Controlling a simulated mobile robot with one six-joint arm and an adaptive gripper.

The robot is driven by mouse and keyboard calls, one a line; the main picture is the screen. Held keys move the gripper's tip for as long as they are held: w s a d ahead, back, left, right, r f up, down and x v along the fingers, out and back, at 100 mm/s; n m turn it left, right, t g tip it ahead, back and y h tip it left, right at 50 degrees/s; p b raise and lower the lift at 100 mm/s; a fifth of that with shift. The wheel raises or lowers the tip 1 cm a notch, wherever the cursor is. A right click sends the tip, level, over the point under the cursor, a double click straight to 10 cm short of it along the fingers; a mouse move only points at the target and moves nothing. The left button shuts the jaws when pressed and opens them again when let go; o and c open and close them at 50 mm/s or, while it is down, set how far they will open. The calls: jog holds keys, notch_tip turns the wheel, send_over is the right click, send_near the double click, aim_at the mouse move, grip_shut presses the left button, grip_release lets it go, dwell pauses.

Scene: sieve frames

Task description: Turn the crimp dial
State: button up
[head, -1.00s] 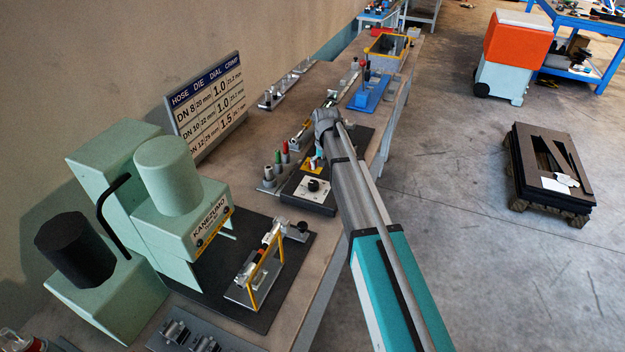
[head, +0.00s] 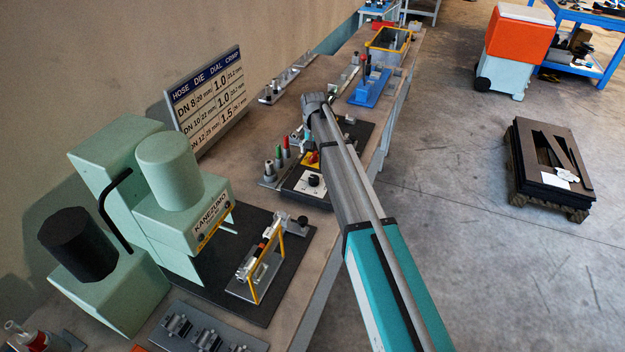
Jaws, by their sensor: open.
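The dial, a small black knob (head: 313,181), sits on a white square plate (head: 303,189) on a dark control box on the bench. I cannot read its scale or setting. My arm reaches in from the lower right and passes just right of the box. Its far end, a grey joint, is above and beyond the dial. My gripper is not visible, hidden behind or below that joint. The chart sign (head: 208,97) on the bench lists hose, die, dial and crimp, with dial values 1.0, 1.0 and 1.5.
A green press (head: 165,215) stands left on a dark mat, with a yellow-framed fixture (head: 258,268) at its front. A red button (head: 312,158) on yellow is behind the dial.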

aim_at(314, 177)
jog(key=shift+f+b, duration=6.45)
jog(key=shift+f, duration=0.2)
jog(key=c, duration=1)
jog(key=shift+a, duration=0.3)
jog(key=shift+c, duration=0.7)
jog(key=shift+d, duration=0.25)
